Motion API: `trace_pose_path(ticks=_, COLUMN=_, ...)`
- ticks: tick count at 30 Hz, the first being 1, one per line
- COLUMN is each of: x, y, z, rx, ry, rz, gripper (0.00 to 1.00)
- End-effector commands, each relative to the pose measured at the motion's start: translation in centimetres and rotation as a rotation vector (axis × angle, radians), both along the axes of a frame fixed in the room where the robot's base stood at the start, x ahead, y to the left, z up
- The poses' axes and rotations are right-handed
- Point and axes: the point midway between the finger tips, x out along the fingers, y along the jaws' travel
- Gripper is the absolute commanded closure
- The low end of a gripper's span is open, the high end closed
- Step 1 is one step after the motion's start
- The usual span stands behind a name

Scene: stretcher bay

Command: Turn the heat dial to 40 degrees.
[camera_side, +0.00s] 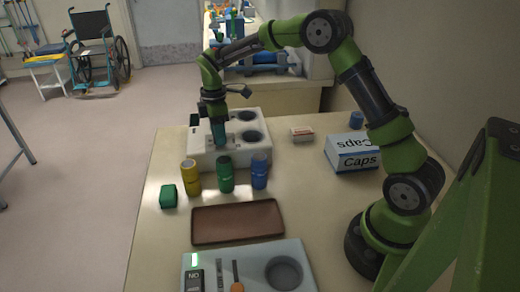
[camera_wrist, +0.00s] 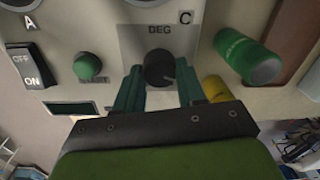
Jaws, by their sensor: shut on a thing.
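The heat dial (camera_wrist: 159,72) is a round black knob on a grey plate marked DEG, in the upper middle of the wrist view. A pale mark on it points toward the lower right; I cannot read any degree figures. My gripper (camera_wrist: 158,88) is shut on the dial, with one teal finger on each side. In the side view my gripper (camera_side: 219,134) reaches down over the white unit (camera_side: 208,160) at the back of the table, and the dial is hidden there. The unit's dark display (camera_wrist: 73,108) shows no readable number.
Beside the dial are a green button (camera_wrist: 88,66) and an OFF/ON switch (camera_wrist: 30,68). Yellow (camera_side: 191,178), green (camera_side: 226,175) and blue (camera_side: 260,172) bottles stand close in front of the unit.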

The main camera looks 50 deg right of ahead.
Motion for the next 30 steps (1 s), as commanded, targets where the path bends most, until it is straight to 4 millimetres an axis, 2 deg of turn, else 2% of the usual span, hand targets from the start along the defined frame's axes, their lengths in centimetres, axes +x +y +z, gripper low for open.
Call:
trace_pose_path(ticks=3, x=-0.1, y=0.0, z=0.2, rx=0.001, ry=0.001, rz=-0.001, gripper=0.91)
trace_pose_path(ticks=4, x=0.0, y=0.0, z=0.2, rx=0.001, ry=0.001, rz=-0.001, gripper=0.59)
trace_pose_path(ticks=9, x=0.0, y=0.0, z=0.1, rx=0.0, ry=0.0, rz=-0.001, gripper=0.35)
trace_pose_path(ticks=20, x=0.0, y=0.0, z=0.6, rx=-0.001, ry=-0.002, rz=0.0, gripper=0.35)
trace_pose_path(ticks=25, x=0.2, y=-0.1, z=3.3, rx=-0.002, ry=-0.006, rz=0.0, gripper=0.35)
trace_pose_path(ticks=30, x=0.4, y=-0.2, z=7.5, rx=-0.002, ry=-0.006, rz=0.0, gripper=0.35)
